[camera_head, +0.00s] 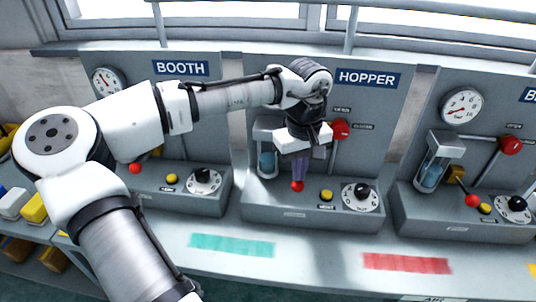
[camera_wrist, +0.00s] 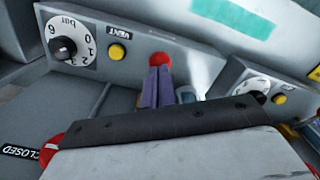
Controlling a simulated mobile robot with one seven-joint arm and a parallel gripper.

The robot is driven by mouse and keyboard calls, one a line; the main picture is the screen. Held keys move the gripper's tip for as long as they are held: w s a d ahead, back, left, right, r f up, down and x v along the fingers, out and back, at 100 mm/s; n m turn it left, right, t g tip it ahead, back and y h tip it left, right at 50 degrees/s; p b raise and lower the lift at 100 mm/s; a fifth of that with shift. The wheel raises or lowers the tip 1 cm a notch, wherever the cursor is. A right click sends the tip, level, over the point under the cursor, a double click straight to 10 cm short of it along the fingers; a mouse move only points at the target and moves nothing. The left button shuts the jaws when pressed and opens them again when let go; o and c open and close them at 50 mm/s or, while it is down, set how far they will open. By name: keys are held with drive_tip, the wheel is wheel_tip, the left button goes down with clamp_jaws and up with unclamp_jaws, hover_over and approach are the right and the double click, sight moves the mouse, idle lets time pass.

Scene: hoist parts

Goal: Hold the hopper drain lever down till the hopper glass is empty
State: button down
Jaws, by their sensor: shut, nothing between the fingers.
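The hopper drain lever's red ball knob (camera_head: 297,186) is low on the middle panel, left of a yellow button. My gripper (camera_head: 298,178) is shut with nothing between its purple fingers, and its tips are at the top of the knob. In the wrist view, the fingertips (camera_wrist: 160,70) meet the red knob (camera_wrist: 160,59), apparently touching it. The lever's arm is hidden, so I cannot tell how far down it is. The hopper glass (camera_head: 267,163), just left of my gripper, shows blue contents in its lower part; my gripper and wrist partly cover its surroundings.
A red valve handle (camera_head: 340,129) is right of my gripper. The yellow vent button (camera_head: 327,194) and black dial (camera_head: 362,196) sit right of the knob. The booth panel (camera_head: 130,85) is left; another panel with its own glass (camera_head: 431,174) is right. The front ledge is clear.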

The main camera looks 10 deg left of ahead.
sight(298, 183)
drive_tip(key=shift+f+b, duration=1.3)
drive_tip(key=shift+f, duration=1.1)
drive_tip(key=shift+r, duration=0.15)
wheel_tip(298, 183, up, 7)
drive_tip(key=p, duration=0.6)
drive_tip(key=shift+p, duration=0.35)
drive_tip(key=s+r+p, duration=0.2)
drive_tip(key=s+p, duration=0.1)
drive_tip(key=s, duration=0.7)
drive_tip(key=shift+r, duration=0.4)
idle(1.9)
